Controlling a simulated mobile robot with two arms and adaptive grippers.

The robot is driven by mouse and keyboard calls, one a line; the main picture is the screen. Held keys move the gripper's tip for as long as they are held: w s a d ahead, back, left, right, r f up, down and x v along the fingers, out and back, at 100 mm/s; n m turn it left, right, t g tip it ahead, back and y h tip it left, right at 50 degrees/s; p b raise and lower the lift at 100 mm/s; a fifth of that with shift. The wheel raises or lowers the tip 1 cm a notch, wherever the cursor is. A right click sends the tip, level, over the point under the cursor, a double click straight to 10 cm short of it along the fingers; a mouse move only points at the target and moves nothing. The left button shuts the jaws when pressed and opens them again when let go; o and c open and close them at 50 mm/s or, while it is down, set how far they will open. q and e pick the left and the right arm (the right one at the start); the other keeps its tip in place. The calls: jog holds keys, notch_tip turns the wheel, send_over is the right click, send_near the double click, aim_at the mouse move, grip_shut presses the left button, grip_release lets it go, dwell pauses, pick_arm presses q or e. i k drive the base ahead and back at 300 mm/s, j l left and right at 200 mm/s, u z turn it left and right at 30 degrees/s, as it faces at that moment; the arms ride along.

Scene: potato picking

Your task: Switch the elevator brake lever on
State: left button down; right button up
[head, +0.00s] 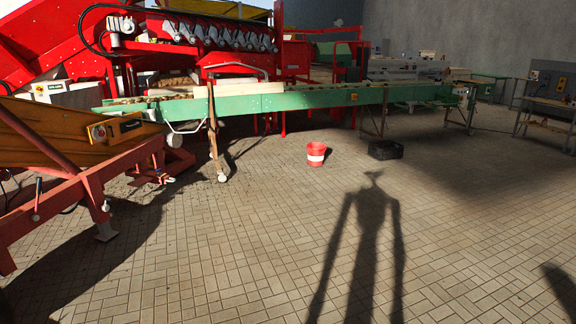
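A short lever (37,198) with a dark grip and a reddish lower end stands nearly upright at the lower left, against the red frame (75,205) of the inclined elevator (60,135). I cannot tell from here whether this is the brake lever or whether it is on or off. A small yellow box with a red button (98,132) sits on the elevator's side. Neither of my grippers shows in the head view.
A green conveyor (290,101) crosses the back before a large red machine (215,60). A red bucket with a white band (316,154) and a black crate (385,150) stand on the paved floor (230,255).

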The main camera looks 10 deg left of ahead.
aim_at(35, 217)
jog(key=i+j+u, duration=0.2)
jog(key=i+u, duration=0.15)
jog(key=i, duration=0.2)
jog(key=i+u, duration=0.4)
jog(key=i+l+u, duration=0.15)
jog(key=i+u, duration=0.2)
jog(key=i, duration=0.3)
jog(key=i+l+u, duration=0.4)
jog(key=i+j+u, duration=0.2)
jog(key=i+u, duration=0.25)
jog(key=i, duration=0.45)
jog(key=i+l+u, duration=0.1)
jog(key=i+u, duration=0.4)
jog(key=i, duration=0.35)
jog(key=i+j+z, duration=0.2)
jog(key=i, duration=0.3)
jog(key=i+j+z, duration=0.2)
jog(key=i, duration=0.25)
jog(key=i+j+z, duration=0.2)
jog(key=i, duration=0.25)
